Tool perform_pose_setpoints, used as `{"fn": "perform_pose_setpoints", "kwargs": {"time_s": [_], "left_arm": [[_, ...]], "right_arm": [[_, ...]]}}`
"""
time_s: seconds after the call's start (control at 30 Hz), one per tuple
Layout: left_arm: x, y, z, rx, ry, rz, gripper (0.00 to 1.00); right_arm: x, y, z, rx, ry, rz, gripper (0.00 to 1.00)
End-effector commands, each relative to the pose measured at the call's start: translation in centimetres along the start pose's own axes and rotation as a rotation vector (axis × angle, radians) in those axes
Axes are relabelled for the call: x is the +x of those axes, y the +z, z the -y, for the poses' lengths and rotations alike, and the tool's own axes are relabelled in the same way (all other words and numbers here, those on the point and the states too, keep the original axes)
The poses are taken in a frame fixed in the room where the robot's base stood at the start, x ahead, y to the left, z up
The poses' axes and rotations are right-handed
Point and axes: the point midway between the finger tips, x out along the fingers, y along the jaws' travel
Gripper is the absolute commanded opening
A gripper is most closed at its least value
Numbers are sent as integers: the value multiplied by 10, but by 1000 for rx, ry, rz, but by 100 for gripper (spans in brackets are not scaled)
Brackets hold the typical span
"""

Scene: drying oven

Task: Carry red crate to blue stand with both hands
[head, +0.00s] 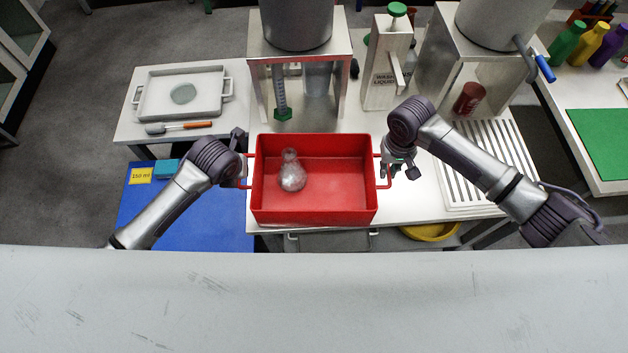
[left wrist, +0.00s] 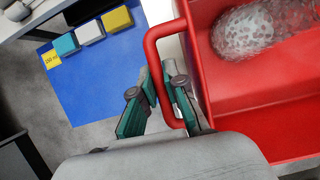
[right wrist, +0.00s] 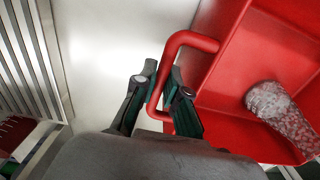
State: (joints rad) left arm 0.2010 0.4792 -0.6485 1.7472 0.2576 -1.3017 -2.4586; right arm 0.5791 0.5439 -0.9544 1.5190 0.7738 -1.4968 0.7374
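The red crate (head: 315,218) is at the front of the white table, with a glass flask (head: 292,175) standing inside toward its left. My left gripper (head: 240,172) has its fingers on both sides of the crate's left handle; the left wrist view shows them (left wrist: 163,72) closed in around the bar. My right gripper (head: 390,172) likewise straddles the right handle, and its fingers (right wrist: 162,75) close in around it in the right wrist view. Whether the crate touches the tabletop is unclear. The blue stand (head: 190,225) is lower left, partly hidden by my left arm.
Small blocks and a yellow label (head: 140,175) lie at the blue stand's back edge. A grey tray (head: 150,98) stands on a side table behind it. A metal stand (head: 342,40) and a boxed dispenser (head: 386,75) are behind the crate. A slatted rack (head: 485,190) is right.

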Motion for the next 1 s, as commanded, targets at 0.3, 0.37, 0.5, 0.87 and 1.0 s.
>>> {"fn": "perform_pose_setpoints", "kwargs": {"time_s": [0.3, 0.37, 0.5, 0.87, 1.0], "left_arm": [[0, 0, 0, 0, 0, 0, 0], [-1, 1, 0, 0, -1, 2, 0], [-3, 2, 0, 0, -1, 3, 0], [-31, 14, 0, 0, -1, 3, 0], [-43, 19, 0, 0, -1, 2, 0]], "right_arm": [[0, 0, 0, 0, 0, 0, 0], [-2, -1, 0, 0, -1, -2, 0], [-4, -1, 0, 0, -1, -2, 0], [-34, -1, 0, 0, -1, -2, 0], [-47, -1, 0, 0, -1, -2, 0]]}}
